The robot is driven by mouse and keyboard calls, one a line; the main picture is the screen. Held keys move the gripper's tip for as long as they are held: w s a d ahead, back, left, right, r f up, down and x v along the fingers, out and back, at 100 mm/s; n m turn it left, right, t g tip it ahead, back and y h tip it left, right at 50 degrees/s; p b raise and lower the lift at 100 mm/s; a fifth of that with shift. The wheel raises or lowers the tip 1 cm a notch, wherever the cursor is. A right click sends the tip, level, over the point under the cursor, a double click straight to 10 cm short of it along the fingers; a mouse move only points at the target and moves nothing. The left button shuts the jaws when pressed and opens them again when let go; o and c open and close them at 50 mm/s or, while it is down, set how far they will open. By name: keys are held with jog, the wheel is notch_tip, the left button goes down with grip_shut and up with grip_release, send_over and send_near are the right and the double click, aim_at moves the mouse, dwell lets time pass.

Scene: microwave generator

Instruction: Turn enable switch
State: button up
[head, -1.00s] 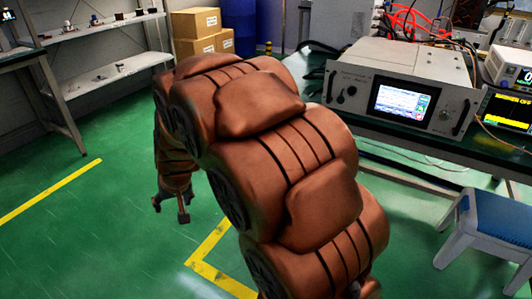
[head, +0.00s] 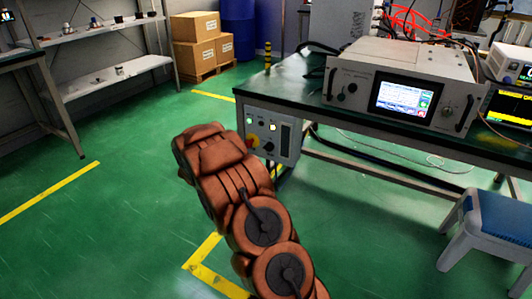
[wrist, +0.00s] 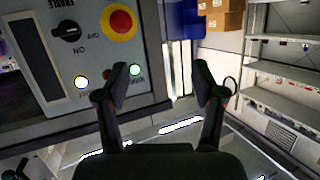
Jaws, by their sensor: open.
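The enable switch (wrist: 68,32) is a black rotary knob on a grey control panel (wrist: 150,95), under an upside-down ENABLE label with ON and OFF marks, at the upper left of the wrist view. In the head view the control panel (head: 285,150) hangs under the bench's left end, partly covered by my arm; the switch (head: 268,146) is small there. My gripper (wrist: 164,72) is open and empty. Its left finger overlaps the panel's lower right in the picture, right of and below the switch; contact cannot be told. The head view does not show the fingers.
A red stop button with a yellow ring (wrist: 120,22) sits close beside the switch. Two lit lamps, one whitish (wrist: 81,83) and one green (wrist: 134,70), are below. The bench (head: 300,85) carries a generator (head: 400,85). A blue stool (head: 500,215) stands at right. Green floor is clear at left.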

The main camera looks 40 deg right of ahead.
aim_at(266, 150)
jog(key=s+d+f+m+g+h+b, duration=0.1)
jog(key=s+d+f+m+g+h, duration=0.15)
jog(key=s+d, duration=0.2)
jog(key=s+d+f+m+g+h, duration=0.1)
jog(key=s+d+f+g+h, duration=0.1)
jog(key=s+d+f+h, duration=0.3)
jog(key=shift+t+y, duration=0.25)
jog(key=shift+y, duration=0.6)
jog(key=shift+w+d+r+b, duration=0.25)
jog(key=shift+w+d, duration=0.45)
jog(key=shift+d, duration=0.6)
jog(key=shift+w+d+r+b, duration=0.2)
jog(key=shift+w+d, duration=0.55)
jog(key=shift+d, duration=0.6)
jog(key=shift+w+d+r+b, duration=0.25)
jog(key=shift+w+d, duration=0.45)
jog(key=shift+d, duration=0.6)
jog(key=c, duration=1.1)
jog(key=shift+c, duration=0.2)
